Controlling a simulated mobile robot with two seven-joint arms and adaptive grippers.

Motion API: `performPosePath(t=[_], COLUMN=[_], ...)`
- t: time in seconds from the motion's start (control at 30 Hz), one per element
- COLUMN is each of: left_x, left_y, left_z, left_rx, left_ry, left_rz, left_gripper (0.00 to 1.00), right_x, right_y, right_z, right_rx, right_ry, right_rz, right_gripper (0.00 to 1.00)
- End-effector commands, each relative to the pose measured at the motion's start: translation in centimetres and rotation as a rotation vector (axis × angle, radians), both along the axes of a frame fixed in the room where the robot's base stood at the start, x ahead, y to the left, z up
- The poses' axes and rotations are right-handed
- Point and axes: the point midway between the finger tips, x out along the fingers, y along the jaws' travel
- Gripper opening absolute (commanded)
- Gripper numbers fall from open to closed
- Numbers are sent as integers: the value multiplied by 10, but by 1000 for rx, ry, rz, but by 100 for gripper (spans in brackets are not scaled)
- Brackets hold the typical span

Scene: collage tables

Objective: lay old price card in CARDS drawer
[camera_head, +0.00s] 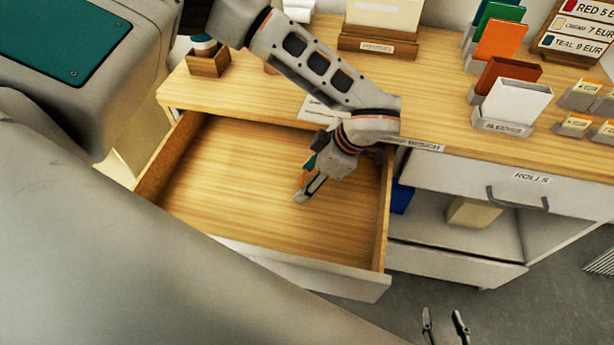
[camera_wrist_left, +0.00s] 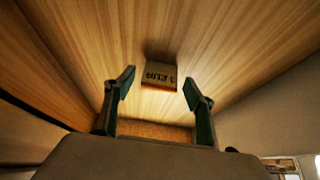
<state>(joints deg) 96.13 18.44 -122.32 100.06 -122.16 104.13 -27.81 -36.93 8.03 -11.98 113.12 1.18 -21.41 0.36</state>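The CARDS drawer (camera_head: 235,190) is pulled open, with a bare wooden floor and a pale front. My left gripper (camera_head: 306,180) is inside it, pointing down toward its right half. In the left wrist view my left gripper (camera_wrist_left: 158,92) has its two fingers apart. A small card (camera_wrist_left: 158,74) with dark lettering that reads like "1 EUR", upside down, shows beyond the gap between the fingertips, against the drawer wood; no finger touches it in this view. In the head view I cannot make out the card. My right gripper (camera_head: 446,328) is open and empty at the bottom edge.
The wooden counter (camera_head: 260,95) behind holds a card holder (camera_head: 378,45), colored card stands (camera_head: 500,40) and small price cards (camera_head: 575,122). A closed ROLLS drawer (camera_head: 520,183) is to the right. Drawer walls surround my left gripper; the drawer's left half is clear.

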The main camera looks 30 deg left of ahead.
Motion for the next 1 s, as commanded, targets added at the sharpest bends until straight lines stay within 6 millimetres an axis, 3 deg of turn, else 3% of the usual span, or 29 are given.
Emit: performPosePath(t=[0.27,0.43,0.8,1.0], left_x=[0,2,11,13], left_y=[0,-4,-37,-49], left_z=[1,12,77,102], left_rx=[0,0,0,0], left_ry=[0,-2,-4,-2], left_rz=[0,0,-1,0], left_gripper=[54,54,54,54], right_x=[0,1,0,0], right_y=[0,0,1,1], right_z=[0,2,3,3], right_rx=[0,2,4,5], right_ry=[-1,-3,-2,-1], right_rz=[0,0,-1,0], right_gripper=[40,40,40,40])
